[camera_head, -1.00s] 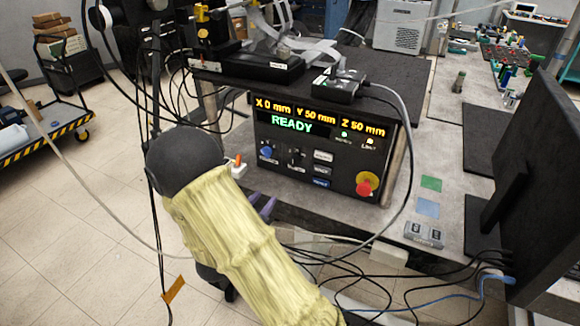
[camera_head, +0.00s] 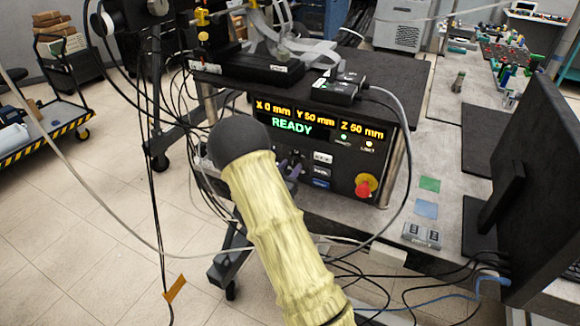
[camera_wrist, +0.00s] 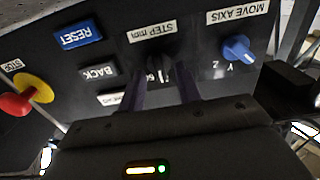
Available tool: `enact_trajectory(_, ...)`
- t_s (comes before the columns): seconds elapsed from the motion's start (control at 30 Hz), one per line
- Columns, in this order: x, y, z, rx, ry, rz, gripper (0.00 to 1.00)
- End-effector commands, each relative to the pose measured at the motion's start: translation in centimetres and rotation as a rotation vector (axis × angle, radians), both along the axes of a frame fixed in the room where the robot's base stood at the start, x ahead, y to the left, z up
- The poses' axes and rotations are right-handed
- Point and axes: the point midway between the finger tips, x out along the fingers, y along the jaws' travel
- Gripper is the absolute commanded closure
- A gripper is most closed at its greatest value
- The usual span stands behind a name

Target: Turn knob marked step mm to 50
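The black step mm knob (camera_wrist: 160,66) is on the dark control panel, below its white STEP mm label (camera_wrist: 152,31) in the upside-down wrist view. A "50" mark shows partly beside the knob; its pointer setting is too dark to tell. My gripper (camera_wrist: 162,86) has its two purple fingers one on each side of the knob, with gaps visible between fingers and knob. In the head view my gripper (camera_head: 292,168) is at the panel's front, partly hidden by my arm. The display (camera_head: 292,127) reads READY, with X 0, Y 50 and Z 50 mm.
The blue MOVE AXIS knob (camera_wrist: 238,48) is beside the step knob. Cables (camera_head: 385,270) hang below the panel.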

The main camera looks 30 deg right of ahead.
Motion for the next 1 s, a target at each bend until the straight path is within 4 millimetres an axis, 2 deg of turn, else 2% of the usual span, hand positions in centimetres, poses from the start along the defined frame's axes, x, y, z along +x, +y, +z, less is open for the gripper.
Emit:
enact_trajectory(0.33,0.36,-0.49,0.00,0.000,0.000,0.000,0.66)
enact_trajectory(0.37,0.35,-0.49,0.00,0.000,0.000,0.000,0.70)
enact_trajectory(0.5,0.36,-0.47,0.01,0.000,0.000,0.000,0.98)
enact_trajectory(0.53,0.36,-0.47,0.01,0.000,0.000,0.000,1.00)
enact_trajectory(1.0,0.34,-0.47,-0.22,0.036,-0.047,0.000,1.00)
